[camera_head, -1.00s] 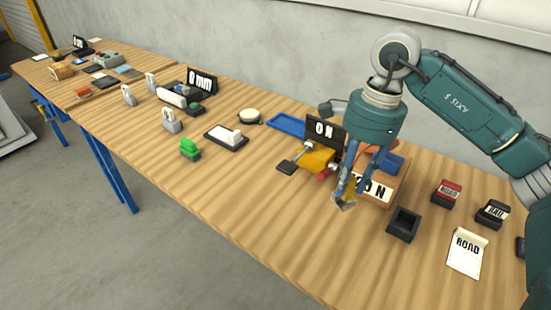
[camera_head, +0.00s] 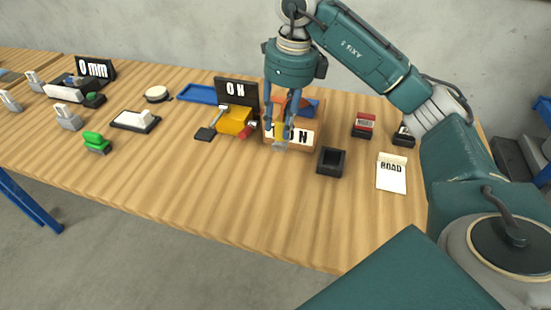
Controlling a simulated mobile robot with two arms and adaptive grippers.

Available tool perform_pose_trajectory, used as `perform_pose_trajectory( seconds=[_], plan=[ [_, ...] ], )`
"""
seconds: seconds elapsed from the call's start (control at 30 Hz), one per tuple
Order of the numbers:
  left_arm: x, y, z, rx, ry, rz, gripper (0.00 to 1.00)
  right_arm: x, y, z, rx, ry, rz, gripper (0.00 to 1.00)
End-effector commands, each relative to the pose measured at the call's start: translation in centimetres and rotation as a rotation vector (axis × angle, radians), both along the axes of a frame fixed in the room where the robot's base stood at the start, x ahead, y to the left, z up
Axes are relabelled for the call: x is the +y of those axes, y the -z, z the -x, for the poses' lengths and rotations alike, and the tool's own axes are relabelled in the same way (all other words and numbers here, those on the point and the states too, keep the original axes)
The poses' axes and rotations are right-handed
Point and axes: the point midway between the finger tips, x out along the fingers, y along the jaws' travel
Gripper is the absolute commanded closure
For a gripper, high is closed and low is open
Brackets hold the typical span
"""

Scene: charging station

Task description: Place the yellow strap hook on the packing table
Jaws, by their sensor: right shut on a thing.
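My right gripper (camera_head: 279,132) hangs fingers-down over the table and is shut on a small yellow piece with a grey end, which looks like the yellow strap hook (camera_head: 281,132). The fingers partly hide it. It appears in front of the labelled wooden box; whether it touches the box or table I cannot tell. The wooden packing table (camera_head: 210,190) runs across the view. My left gripper does not show.
A yellow tool (camera_head: 234,121) and an upright black sign (camera_head: 237,92) are left of the gripper. The wooden box (camera_head: 313,148) is behind it. An open black box (camera_head: 331,161) and a ROAD card (camera_head: 391,172) are to the right. The table front is clear.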

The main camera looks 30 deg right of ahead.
Motion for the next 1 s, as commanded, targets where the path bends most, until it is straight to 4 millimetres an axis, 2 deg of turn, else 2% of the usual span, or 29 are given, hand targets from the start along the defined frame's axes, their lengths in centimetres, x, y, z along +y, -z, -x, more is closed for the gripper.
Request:
perform_pose_trajectory(
  seconds=[0.1,0.3,0.57,0.8,1.0],
  plan=[
    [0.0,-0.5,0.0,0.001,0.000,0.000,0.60,-0.1,3.2,0.2,0.004,0.001,0.002,0.98],
    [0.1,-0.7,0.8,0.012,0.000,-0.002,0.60,-0.1,7.3,0.1,0.001,0.000,0.002,0.98],
    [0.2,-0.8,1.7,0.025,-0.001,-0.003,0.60,-0.1,9.2,0.1,0.000,0.000,0.001,0.98],
    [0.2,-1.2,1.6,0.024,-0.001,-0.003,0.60,-0.1,12.6,0.1,0.000,-0.001,0.001,0.98],
    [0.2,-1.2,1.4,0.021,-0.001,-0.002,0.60,-0.1,12.8,0.0,-0.002,-0.002,0.001,0.98]
  ],
)
